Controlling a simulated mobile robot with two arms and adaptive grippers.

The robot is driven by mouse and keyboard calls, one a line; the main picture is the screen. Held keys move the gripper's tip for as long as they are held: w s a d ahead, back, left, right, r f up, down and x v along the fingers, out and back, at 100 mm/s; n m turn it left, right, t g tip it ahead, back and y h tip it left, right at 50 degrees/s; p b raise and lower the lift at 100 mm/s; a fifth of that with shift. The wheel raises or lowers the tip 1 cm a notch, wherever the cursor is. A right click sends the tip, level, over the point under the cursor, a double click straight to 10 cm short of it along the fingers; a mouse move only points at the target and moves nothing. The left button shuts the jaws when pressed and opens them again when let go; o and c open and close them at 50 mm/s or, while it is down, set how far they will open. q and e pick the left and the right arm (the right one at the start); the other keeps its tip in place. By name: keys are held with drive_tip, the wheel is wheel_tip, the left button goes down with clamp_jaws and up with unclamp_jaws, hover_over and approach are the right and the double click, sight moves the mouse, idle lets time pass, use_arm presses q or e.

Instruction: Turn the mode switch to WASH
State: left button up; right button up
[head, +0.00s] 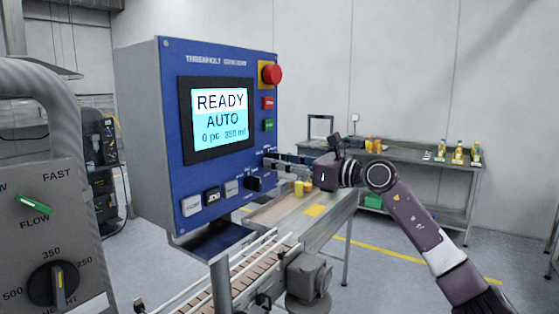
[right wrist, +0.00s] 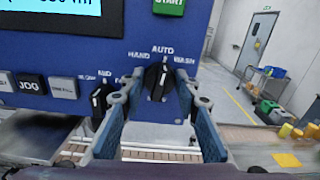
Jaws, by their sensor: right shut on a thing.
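The mode switch (right wrist: 157,81) is a black knob on the blue control panel (head: 221,190), under the labels HAND, AUTO and WASH. In the right wrist view its pointer stands up toward AUTO. My right gripper (right wrist: 159,92) has one finger on each side of the knob and is shut on it. In the head view this gripper (head: 270,163) reaches the panel's right edge from the right and covers the mode switch. The screen (head: 219,117) reads READY, AUTO, 0 pc and 350 ml. My left gripper is not in view.
A second black knob (right wrist: 101,98) sits close to the left finger, with push buttons (right wrist: 63,88) further left. A green START button (right wrist: 169,6) is above. A conveyor (head: 215,287) runs below the panel. A table with bottles (head: 457,152) stands behind.

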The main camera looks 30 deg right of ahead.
drive_tip(key=shift+d+m+p, duration=0.1)
drive_tip(key=shift+m+p, duration=1.6)
drive_tip(key=shift+m, duration=1.8)
drive_tip(key=o, duration=1.2)
drive_tip(key=shift+c, duration=0.2)
drive_tip(key=shift+s+d, duration=0.1)
drive_tip(key=v, duration=1.1)
drive_tip(key=shift+s, duration=0.4)
